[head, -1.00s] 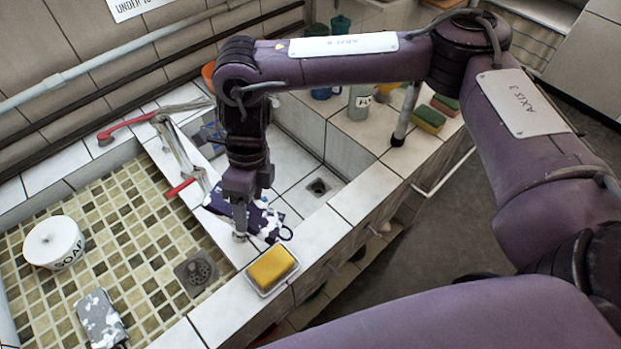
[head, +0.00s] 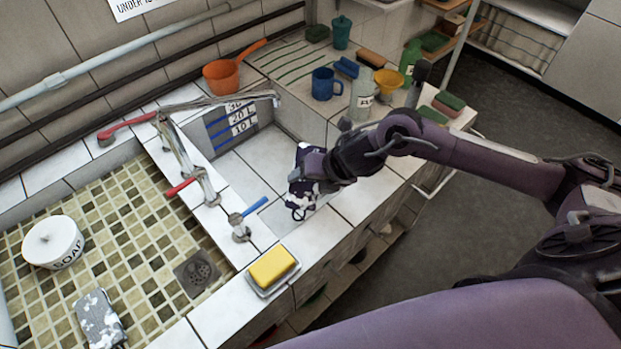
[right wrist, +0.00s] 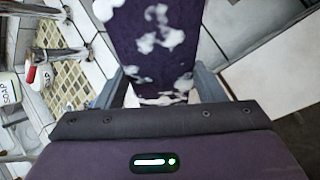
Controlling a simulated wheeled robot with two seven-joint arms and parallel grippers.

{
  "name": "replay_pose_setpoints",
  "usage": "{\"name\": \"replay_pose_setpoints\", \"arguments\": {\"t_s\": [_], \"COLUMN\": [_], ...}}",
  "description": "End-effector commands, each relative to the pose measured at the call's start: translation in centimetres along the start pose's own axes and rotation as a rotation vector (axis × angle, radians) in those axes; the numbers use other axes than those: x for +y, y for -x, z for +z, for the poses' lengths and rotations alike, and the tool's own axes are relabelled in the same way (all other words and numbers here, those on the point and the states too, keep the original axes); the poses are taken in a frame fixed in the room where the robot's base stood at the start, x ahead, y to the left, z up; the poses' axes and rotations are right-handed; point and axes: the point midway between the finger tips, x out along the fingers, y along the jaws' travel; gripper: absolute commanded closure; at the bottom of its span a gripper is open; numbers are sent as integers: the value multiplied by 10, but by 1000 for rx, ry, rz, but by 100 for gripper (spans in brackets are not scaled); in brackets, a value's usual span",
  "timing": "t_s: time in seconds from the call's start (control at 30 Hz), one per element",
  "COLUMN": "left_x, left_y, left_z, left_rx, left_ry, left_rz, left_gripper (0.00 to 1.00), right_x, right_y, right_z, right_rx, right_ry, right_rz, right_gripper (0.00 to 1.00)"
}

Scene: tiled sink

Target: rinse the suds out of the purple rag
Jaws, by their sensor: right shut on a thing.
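The purple rag (head: 303,183) has white suds on it and hangs from my right gripper (head: 318,166) over the right-hand basin (head: 262,160). In the right wrist view the rag (right wrist: 150,45) lies between the two fingers (right wrist: 158,88), with suds in several patches. The right gripper is shut on it. The faucet (head: 215,103) has a long metal spout that reaches over the back of this basin. A red-handled tap (head: 180,187) and a blue-handled tap (head: 249,212) stand on the divider. I see no water running. My left gripper is not in view.
A yellow sponge in a dish (head: 272,268) sits on the front ledge. The tiled left basin holds a soap pot (head: 53,243) and a sudsy grey item (head: 100,320). An orange pan (head: 225,76), a blue mug (head: 325,84) and bottles stand behind and right of the basin.

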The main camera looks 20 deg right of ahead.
Motion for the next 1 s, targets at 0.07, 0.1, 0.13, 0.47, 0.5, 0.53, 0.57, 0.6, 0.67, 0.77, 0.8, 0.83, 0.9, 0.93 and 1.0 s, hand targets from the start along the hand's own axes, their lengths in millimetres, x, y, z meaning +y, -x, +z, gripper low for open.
{"name": "replay_pose_setpoints", "arguments": {"t_s": [0.07,0.1,0.13,0.47,0.5,0.53,0.57,0.6,0.67,0.77,0.8,0.83,0.9,0.93,1.0], "left_x": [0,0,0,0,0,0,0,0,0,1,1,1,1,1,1], "left_y": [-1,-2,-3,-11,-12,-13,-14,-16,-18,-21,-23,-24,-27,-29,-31], "left_z": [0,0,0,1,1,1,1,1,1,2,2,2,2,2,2], "left_rx": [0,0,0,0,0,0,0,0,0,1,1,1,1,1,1], "left_ry": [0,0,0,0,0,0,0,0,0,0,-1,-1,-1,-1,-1], "left_rz": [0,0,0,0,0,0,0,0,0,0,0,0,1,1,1], "left_gripper": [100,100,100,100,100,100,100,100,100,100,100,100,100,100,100], "right_x": [1,2,2,10,11,12,13,13,14,17,18,18,20,21,23], "right_y": [-3,-5,-7,-29,-32,-33,-35,-38,-42,-49,-52,-54,-59,-61,-65], "right_z": [3,5,7,30,33,34,37,40,44,51,54,56,61,63,68], "right_rx": [-3,-2,-2,0,0,1,1,1,1,1,2,2,2,2,1], "right_ry": [-2,-1,-1,1,1,1,1,1,1,1,1,1,2,2,1], "right_rz": [1,2,2,3,3,3,3,3,2,3,3,2,2,2,3], "right_gripper": [60,60,60,60,60,60,60,60,60,60,60,60,60,60,60]}}
